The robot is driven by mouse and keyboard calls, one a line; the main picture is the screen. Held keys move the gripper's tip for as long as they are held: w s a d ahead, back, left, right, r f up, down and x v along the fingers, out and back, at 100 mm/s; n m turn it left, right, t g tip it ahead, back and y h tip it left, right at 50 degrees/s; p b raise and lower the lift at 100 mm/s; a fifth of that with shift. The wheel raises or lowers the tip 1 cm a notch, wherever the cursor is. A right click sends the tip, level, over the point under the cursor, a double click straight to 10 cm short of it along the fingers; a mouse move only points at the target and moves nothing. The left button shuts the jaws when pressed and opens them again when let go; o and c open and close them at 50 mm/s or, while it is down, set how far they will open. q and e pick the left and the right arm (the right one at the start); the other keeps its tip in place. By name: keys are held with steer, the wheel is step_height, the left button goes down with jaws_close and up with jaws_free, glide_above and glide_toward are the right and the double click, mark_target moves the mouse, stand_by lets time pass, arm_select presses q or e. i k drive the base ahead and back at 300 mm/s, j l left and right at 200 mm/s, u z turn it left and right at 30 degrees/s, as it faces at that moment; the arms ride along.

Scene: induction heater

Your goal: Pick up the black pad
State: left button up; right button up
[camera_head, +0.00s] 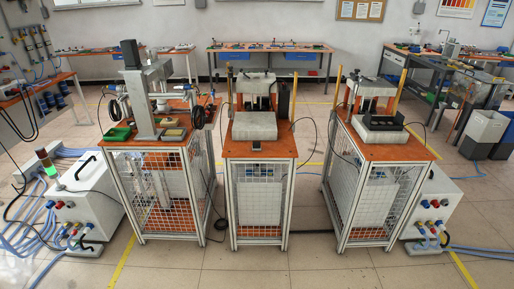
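A black, flat, raised-edged piece (383,123) lies on the grey block (378,136) of the right-hand station; it looks like the black pad, but it is too small to be certain. A small dark item (256,146) sits at the front of the middle station's orange top, and I cannot tell what it is. Neither of my grippers is in view.
Three caged stations stand side by side: left (155,190), middle (258,195) and right (372,200). The left top holds a green tray (118,133) and a metal press (145,95). White control boxes (86,195) flank the row. Open floor lies in front.

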mark_target(256, 146)
steer(key=z, duration=0.7)
steer(key=i+j+z, duration=0.1)
steer(key=j+z, duration=0.25)
steer(key=i+j+z, duration=0.1)
steer(key=z, duration=0.25)
steer(key=j+z, duration=0.75)
steer(key=j, duration=1.3)
steer(key=k+j+z, duration=0.1)
steer(key=j, duration=0.45)
